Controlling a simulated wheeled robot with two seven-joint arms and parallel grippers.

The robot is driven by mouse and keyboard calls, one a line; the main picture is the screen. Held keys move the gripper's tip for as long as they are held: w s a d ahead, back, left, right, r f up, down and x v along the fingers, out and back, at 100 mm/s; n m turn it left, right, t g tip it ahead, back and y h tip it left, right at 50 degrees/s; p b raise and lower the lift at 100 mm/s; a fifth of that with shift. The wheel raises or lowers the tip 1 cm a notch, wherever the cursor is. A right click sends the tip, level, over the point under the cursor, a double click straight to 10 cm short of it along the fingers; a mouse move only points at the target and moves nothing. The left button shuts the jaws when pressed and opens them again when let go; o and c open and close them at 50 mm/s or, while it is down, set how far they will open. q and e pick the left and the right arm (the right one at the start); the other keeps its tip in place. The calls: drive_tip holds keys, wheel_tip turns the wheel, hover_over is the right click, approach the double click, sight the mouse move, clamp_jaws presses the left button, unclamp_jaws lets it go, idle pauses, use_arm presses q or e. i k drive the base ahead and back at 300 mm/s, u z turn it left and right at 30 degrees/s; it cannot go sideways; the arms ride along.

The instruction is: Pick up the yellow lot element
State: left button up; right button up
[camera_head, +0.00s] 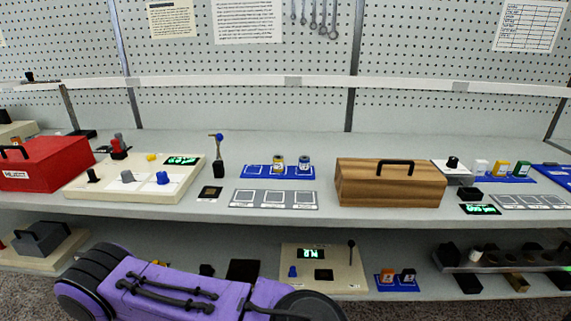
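Several things show yellow. A small canister with a yellow label (278,163) stands on a blue tray (252,172) on the upper shelf, beside a blue-labelled canister (304,164). A yellow-orange block (498,169) stands on another blue tray (513,179) at the right, between a white and a green block. A small yellow piece (151,157) sits on the cream panel (75,189) at the left. I cannot tell which is the lot element. A purple arm link of mine crosses the lower left. Neither gripper is in view.
A red box (45,170) stands at the far left. A wooden box with a black handle (390,187) stands right of centre. A grey three-square plate (234,205) lies before the centre tray. The lower shelf holds a cream panel (345,282) and other parts.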

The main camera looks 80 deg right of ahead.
sight(278, 161)
drive_tip(key=z, duration=2.4)
